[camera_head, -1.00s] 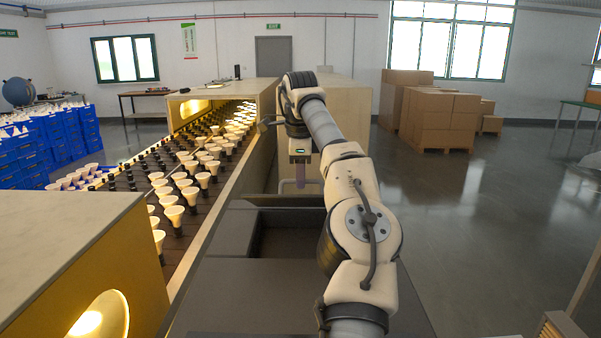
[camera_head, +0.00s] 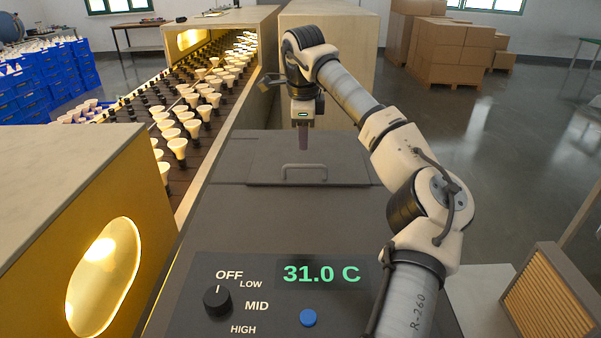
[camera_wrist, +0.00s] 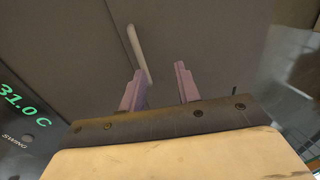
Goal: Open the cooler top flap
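The cooler top flap (camera_head: 265,171) is a dark grey panel lying flat and shut in the cooler's top (camera_head: 225,215). In the wrist view the handle (camera_wrist: 138,52) shows beyond the fingertips, nearer the left finger, and the flap surface (camera_wrist: 200,40) fills the middle. My gripper (camera_head: 303,149) points down just above and behind the handle in the head view. Its purple fingers (camera_wrist: 160,87) are spread apart with nothing between them. Contact with the handle cannot be made out.
The cooler's front panel has a knob (camera_head: 217,301), a blue button (camera_head: 308,318) and a 31.0 C display (camera_head: 322,274). A conveyor of bulbs (camera_head: 190,115) runs along the left. Cardboard boxes (camera_head: 447,50) stand at back right. A slatted filter-like panel (camera_head: 553,290) stands at lower right.

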